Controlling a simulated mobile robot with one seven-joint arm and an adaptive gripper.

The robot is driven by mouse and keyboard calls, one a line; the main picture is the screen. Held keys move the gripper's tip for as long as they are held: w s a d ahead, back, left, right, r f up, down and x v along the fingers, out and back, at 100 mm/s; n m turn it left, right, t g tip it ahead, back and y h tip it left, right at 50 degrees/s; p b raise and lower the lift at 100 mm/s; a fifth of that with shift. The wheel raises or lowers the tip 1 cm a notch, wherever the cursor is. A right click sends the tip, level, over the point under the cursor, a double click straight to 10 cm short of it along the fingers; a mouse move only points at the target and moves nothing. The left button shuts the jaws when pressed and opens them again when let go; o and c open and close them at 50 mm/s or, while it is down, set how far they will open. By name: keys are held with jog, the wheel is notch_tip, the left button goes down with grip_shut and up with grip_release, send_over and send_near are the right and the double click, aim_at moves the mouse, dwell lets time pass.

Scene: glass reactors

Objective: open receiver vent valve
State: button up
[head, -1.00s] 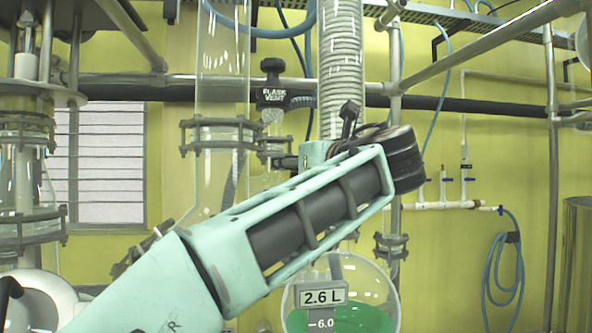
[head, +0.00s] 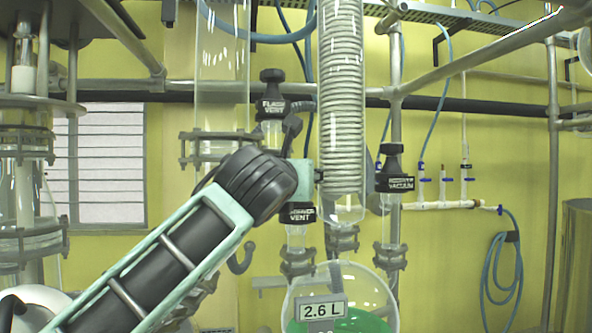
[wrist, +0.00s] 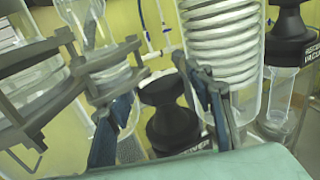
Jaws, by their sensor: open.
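The receiver vent valve (head: 298,213) is a black knob with a white-lettered label, partly covered by my arm, above the round receiver flask (head: 372,285). In the wrist view, a black knob (wrist: 167,110), apparently this valve, stands between the two fingers of my gripper (wrist: 163,95). The gripper is open, one finger on each side of the knob. I cannot tell whether either finger touches it. In the head view my arm reaches up from the lower left, and the fingers are largely hidden.
The receiver vacuum valve (head: 390,180) stands to the right, also in the wrist view (wrist: 290,40). The flask vent valve (head: 272,92) is above. The glass coil condenser (head: 340,100) stands close behind the gripper. Metal clamps (wrist: 105,70) crowd the left. Pipes frame the scene.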

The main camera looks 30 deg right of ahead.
jog(key=c, duration=1)
jog(key=shift+o, duration=0.2)
jog(key=shift+f+n+t+y+b, duration=0.2)
jog(key=shift+n+t+y+b, duration=0.25)
jog(key=shift+y+b, duration=0.3)
jog(key=n+t+y+b, duration=0.1)
jog(key=n+y+b, duration=0.1)
jog(key=y, duration=0.1)
jog(key=shift+n+t, duration=0.25)
jog(key=n+y+b, duration=0.1)
jog(key=n+y, duration=0.1)
jog(key=y, duration=0.1)
jog(key=n+y+b, duration=0.1)
jog(key=n+y, duration=0.1)
jog(key=y, duration=0.1)
jog(key=shift+d+r+t+y, duration=0.1)
jog(key=shift+r+t+y, duration=0.15)
jog(key=shift+t, duration=0.15)
jog(key=shift+n+y, duration=0.5)
jog(key=shift+y, duration=0.3)
